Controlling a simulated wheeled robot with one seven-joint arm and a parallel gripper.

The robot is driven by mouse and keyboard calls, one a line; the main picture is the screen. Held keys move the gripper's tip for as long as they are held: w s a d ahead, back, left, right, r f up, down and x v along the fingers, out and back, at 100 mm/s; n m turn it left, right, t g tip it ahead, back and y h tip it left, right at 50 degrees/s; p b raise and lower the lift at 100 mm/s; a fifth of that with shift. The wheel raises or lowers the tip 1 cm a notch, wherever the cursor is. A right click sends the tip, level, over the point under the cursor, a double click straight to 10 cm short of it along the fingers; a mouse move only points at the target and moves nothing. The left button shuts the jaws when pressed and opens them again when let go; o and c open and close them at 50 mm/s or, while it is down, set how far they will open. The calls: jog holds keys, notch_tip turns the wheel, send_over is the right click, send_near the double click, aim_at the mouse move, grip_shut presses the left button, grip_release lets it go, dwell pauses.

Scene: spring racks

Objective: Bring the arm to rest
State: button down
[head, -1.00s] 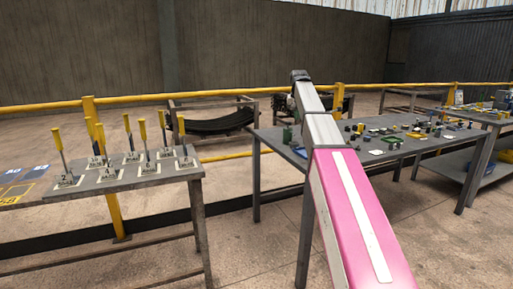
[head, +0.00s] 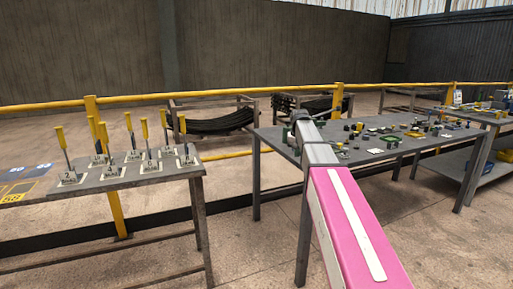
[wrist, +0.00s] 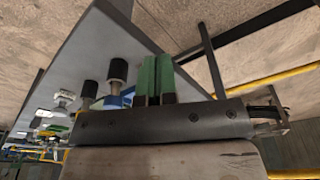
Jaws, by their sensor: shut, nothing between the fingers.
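My arm (head: 350,215) reaches forward from the lower right of the head view, with a pink and white link. Its far end is over the left part of the parts table (head: 262,141). In the wrist view my gripper (wrist: 157,60) shows two green fingers side by side, shut with nothing held. The table's grey top (wrist: 75,60) shows beyond them. The gripper is hard to make out in the head view.
A lever table (head: 110,184) with several yellow-handled levers (head: 61,140) stands at left. Small parts are spread over the parts table. A yellow rail (head: 235,94) and spring racks (head: 215,122) are behind. The floor between the tables is clear.

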jog(key=s+f+n+g, duration=0.1)
jog(key=s+f, duration=3)
jog(key=shift+g, duration=0.4)
